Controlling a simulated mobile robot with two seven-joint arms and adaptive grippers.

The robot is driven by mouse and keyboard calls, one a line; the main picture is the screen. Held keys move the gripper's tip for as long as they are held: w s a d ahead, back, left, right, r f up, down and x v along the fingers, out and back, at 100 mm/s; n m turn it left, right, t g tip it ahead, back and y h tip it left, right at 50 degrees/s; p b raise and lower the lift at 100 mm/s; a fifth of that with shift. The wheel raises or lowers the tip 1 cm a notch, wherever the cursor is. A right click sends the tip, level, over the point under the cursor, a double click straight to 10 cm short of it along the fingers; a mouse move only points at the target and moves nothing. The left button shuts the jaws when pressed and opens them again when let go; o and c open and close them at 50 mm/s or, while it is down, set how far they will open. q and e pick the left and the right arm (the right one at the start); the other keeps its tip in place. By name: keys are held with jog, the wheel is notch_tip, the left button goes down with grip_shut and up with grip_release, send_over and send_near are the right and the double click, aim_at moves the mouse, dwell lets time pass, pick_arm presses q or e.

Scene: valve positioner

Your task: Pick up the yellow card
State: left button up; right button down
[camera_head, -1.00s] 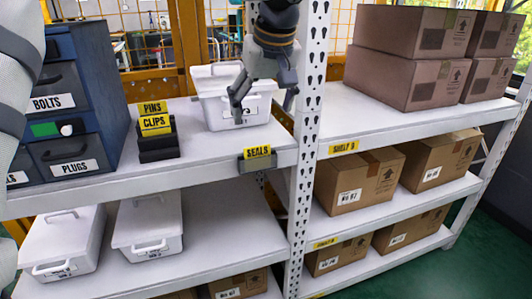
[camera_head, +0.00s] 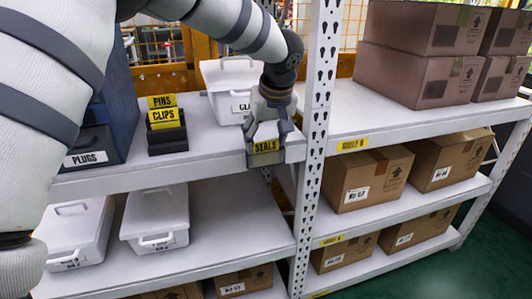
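The yellow SEALS card (camera_head: 266,147) stands in a small grey holder (camera_head: 267,162) at the front edge of the upper left shelf. My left gripper (camera_head: 267,138) is at this card, its fingers spread to either side of it. It looks open; whether a finger touches the card is hard to tell. Two more yellow cards, PINS (camera_head: 162,101) and CLIPS (camera_head: 164,117), stand one behind the other in a black rack (camera_head: 167,140) further left. My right gripper is not in view.
A blue drawer cabinet (camera_head: 118,120) is at left, partly hidden by my arm. Open shelf surface (camera_head: 210,150) lies between rack and SEALS card.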

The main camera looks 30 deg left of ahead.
pick_arm(q)
jog(key=shift+c, duration=0.6)
